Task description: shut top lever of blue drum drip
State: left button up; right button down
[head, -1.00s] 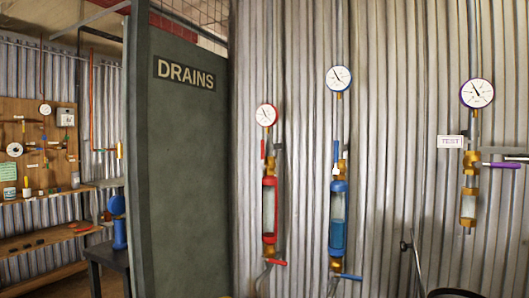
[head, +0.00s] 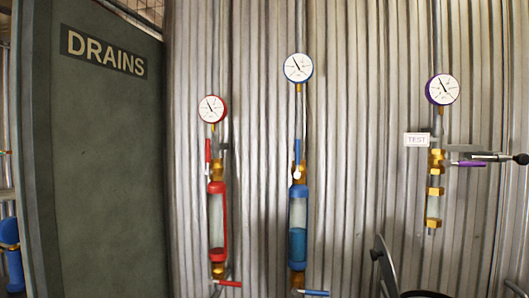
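The blue drum drip (head: 298,230) hangs upright on the corrugated wall near the middle of the head view. Its clear section holds blue liquid in the lower part. Its top lever (head: 297,151) has a blue handle that stands upright, in line with the pipe. A small white round piece (head: 297,174) sits just below it. The bottom lever (head: 316,293) has a blue handle pointing right, about level, at the picture's lower edge. A blue-rimmed gauge (head: 298,68) is above.
A red drum drip (head: 217,225) hangs to the left, its top lever upright and bottom lever level. A purple-gauge test line (head: 435,188) with a level purple lever is to the right. A dark green DRAINS panel (head: 105,160) stands left. A dark object (head: 425,294) shows lower right.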

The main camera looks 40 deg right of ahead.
aim_at(297, 152)
jog(key=z, duration=0.3)
jog(key=i, duration=0.85)
jog(key=z, duration=0.85)
